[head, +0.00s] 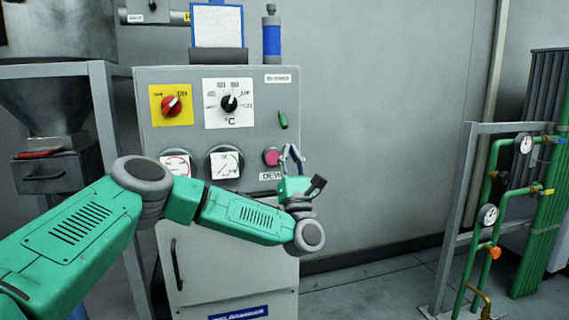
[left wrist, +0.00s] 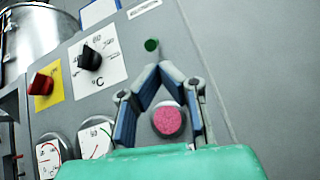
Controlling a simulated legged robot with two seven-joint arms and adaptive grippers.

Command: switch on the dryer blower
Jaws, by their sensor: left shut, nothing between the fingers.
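The grey dryer cabinet (head: 270,95) stands ahead with its control panel facing me. A red rotary knob (head: 171,106) sits on a yellow plate, its pale mark pointing to the upper right. A black knob (head: 229,103) sits on a white °C dial. A small green control (head: 283,120) is at the panel's right, above a round pinkish-red button or lamp (head: 271,156). My left gripper (head: 291,149) is shut and empty, in front of the panel's lower right. In the left wrist view its fingertips (left wrist: 162,68) meet just below the green control (left wrist: 152,45); the pink disc (left wrist: 168,120) shows between the fingers.
Two round gauges (head: 225,163) are low on the panel. A hopper (head: 42,100) on a grey frame stands at the left. Green pipes with valves (head: 503,190) stand at the right. The wall and floor between cabinet and pipes are clear.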

